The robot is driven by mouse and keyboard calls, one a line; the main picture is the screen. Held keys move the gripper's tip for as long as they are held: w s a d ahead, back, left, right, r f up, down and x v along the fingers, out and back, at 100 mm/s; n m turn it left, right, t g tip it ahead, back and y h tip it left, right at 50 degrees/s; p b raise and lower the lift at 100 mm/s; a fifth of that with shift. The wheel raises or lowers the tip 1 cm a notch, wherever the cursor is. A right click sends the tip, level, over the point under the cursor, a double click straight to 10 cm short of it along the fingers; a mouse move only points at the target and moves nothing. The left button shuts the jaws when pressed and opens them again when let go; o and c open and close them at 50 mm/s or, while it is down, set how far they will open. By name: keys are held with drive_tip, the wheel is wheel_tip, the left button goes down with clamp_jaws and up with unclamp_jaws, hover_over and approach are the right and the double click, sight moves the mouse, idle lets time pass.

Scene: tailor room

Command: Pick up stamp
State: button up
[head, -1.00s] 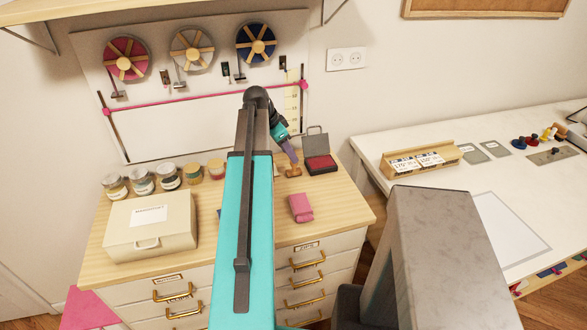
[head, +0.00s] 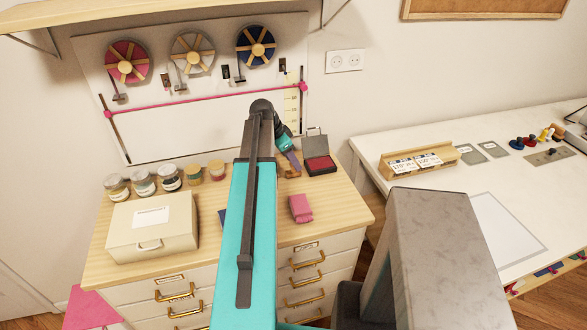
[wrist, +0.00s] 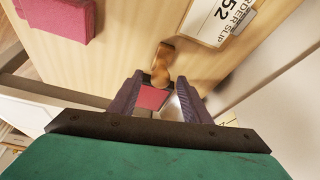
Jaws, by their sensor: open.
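The stamp (wrist: 162,62) is a small wooden piece with a knobbed handle. In the wrist view it lies just beyond my fingertips, its near end close to the gap between them. In the head view the stamp (head: 292,173) shows on the wooden cabinet top, partly hidden by my gripper (head: 293,163). My gripper (wrist: 155,82) is open with nothing held; its purple fingers point down at the cabinet top. An open ink pad with a red surface (head: 319,164) stands right of the stamp. Its pink-red pad (wrist: 152,97) shows between my fingers in the wrist view.
A pink block (head: 300,208) lies in front of the stamp. A cream box (head: 152,225) and several jars (head: 170,177) stand at the left of the cabinet top. A labelled order slip (wrist: 222,18) lies near the stamp. A white table (head: 465,185) is at right.

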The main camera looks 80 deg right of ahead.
drive_tip(key=shift+x, duration=0.95)
drive_tip(key=c, duration=1.1)
drive_tip(key=shift+r, duration=0.2)
drive_tip(key=shift+r+b, duration=0.65)
drive_tip(key=shift+r, duration=0.7)
drive_tip(key=shift+w+a+r, duration=0.15)
drive_tip(key=shift+a, duration=0.15)
drive_tip(key=w+a+r+b, duration=0.1)
drive_tip(key=w+a+b, duration=0.3)
drive_tip(key=a, duration=0.9)
drive_tip(key=w, duration=0.3)
drive_tip(key=shift+a+r, duration=0.3)
drive_tip(key=shift+a, duration=0.05)
